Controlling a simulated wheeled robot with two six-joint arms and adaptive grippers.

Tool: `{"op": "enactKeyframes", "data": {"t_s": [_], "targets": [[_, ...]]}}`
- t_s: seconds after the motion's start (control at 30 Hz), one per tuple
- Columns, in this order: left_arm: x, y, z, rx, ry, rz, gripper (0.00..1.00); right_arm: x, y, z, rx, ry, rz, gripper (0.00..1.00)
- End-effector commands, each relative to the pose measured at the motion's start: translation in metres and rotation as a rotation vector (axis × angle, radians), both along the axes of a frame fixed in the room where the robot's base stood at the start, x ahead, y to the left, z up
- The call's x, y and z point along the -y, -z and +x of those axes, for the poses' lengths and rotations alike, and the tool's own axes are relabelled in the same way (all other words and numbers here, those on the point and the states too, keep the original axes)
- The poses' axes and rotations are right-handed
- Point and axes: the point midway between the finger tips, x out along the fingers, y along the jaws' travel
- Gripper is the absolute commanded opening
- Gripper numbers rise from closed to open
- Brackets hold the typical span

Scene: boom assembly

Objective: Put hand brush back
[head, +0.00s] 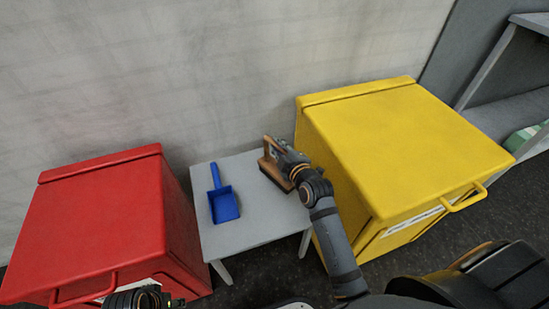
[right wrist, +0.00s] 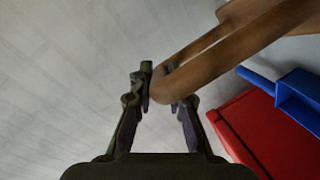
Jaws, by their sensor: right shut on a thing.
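The hand brush (head: 275,168) has a brown wooden body and dark bristles. It is at the back right of the small grey-white table (head: 238,234), with its bristles toward the tabletop; I cannot tell whether they touch. My right gripper (head: 285,152) is shut on the brush's looped wooden handle, which shows between the fingers in the right wrist view (right wrist: 205,55). A blue dustpan (head: 223,205) lies on the left part of the table. My left gripper (head: 146,297) shows only partly at the bottom edge, in front of the red box, and its jaws are unclear.
A red lidded box (head: 95,215) stands left of the table and a yellow lidded box (head: 400,145) stands close on its right, beside my right arm. A pale wall (head: 210,70) is behind. A grey shelf unit (head: 505,110) is at the far right. The table's front part is clear.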

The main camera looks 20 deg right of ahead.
Motion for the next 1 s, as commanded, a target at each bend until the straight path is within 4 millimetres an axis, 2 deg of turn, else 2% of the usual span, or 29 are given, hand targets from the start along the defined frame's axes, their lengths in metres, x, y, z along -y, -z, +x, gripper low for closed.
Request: {"op": "enactKeyframes", "data": {"t_s": [0.27, 0.4, 0.6, 0.97, 1.0], "targets": [[0.002, 0.007, 0.002, 0.027, 0.001, -0.009, 0.40, -0.004, 0.008, 0.008, 0.007, 0.002, -0.001, 0.00], [0.005, 0.017, 0.003, 0.052, 0.001, -0.020, 0.40, -0.008, 0.023, 0.015, 0.004, 0.001, -0.001, 0.00], [0.009, 0.026, 0.006, 0.096, 0.001, -0.037, 0.40, -0.008, 0.045, 0.014, 0.005, 0.001, -0.002, 0.00], [0.009, 0.026, 0.007, 0.106, 0.001, -0.041, 0.40, -0.008, 0.048, 0.014, 0.006, 0.002, -0.002, 0.00], [0.009, 0.027, 0.007, 0.108, 0.001, -0.041, 0.40, -0.008, 0.050, 0.013, 0.001, 0.000, -0.002, 0.19]]}}
